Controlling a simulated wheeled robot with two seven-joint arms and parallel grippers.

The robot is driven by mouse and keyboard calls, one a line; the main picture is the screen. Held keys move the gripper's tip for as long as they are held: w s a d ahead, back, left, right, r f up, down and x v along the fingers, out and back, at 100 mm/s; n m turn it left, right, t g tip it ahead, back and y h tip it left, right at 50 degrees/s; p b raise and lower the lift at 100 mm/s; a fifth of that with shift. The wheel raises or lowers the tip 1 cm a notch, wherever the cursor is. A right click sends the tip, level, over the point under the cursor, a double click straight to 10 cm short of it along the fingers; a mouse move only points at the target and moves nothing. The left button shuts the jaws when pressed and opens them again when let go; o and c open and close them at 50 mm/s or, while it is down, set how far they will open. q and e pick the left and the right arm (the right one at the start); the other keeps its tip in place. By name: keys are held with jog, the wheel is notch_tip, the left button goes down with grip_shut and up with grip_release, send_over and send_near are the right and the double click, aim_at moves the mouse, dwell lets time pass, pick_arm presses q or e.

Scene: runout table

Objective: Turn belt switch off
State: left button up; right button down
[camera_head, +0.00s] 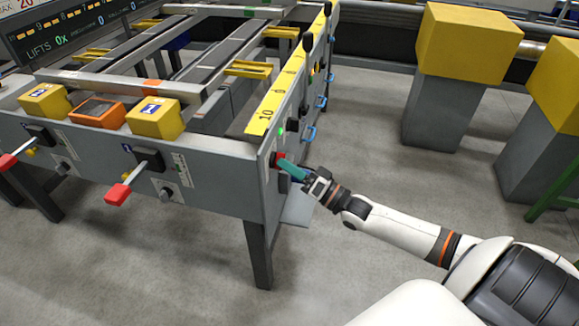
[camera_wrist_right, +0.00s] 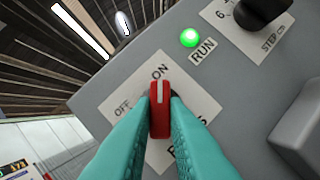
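The belt switch (camera_wrist_right: 160,108) is a small red knob with a white mark on a pale label in the right wrist view. Its mark points up toward the word ON; OFF lies to the left. My right gripper (camera_wrist_right: 160,125) has its two teal fingers on either side of the knob, close against it. The lower lettering of the label is partly hidden by the fingers. In the head view my right gripper (camera_head: 291,170) reaches the grey end panel (camera_head: 268,190) of the runout table, at a red patch by the corner. My left gripper is out of view.
A green RUN light (camera_wrist_right: 190,38) glows above the switch, with a black step knob (camera_wrist_right: 262,12) at the upper right. Red-handled levers (camera_head: 118,194) jut from the table's front. Yellow blocks on grey pedestals (camera_head: 440,112) stand right; open floor lies between.

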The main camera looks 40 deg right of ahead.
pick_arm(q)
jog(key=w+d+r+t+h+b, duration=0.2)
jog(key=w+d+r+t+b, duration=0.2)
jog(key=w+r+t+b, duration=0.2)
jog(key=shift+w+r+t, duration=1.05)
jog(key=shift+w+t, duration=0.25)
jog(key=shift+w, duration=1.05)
pick_arm(e)
jog(key=shift+w+d+n+g+y, duration=0.2)
jog(key=shift+n+g+y, duration=1.25)
jog(key=shift+n, duration=2.8)
jog(key=shift+w+d+n+g+y, duration=0.15)
jog(key=shift+n+g+y, duration=1.25)
jog(key=shift+n, duration=2.9)
jog(key=shift+w+d+n+g+y, duration=0.2)
jog(key=shift+n+g+y, duration=1.2)
jog(key=shift+n, duration=2.85)
jog(key=shift+t+y, duration=0.25)
jog(key=c, duration=1.4)
grip_release()
jog(key=shift+c, duration=0.2)
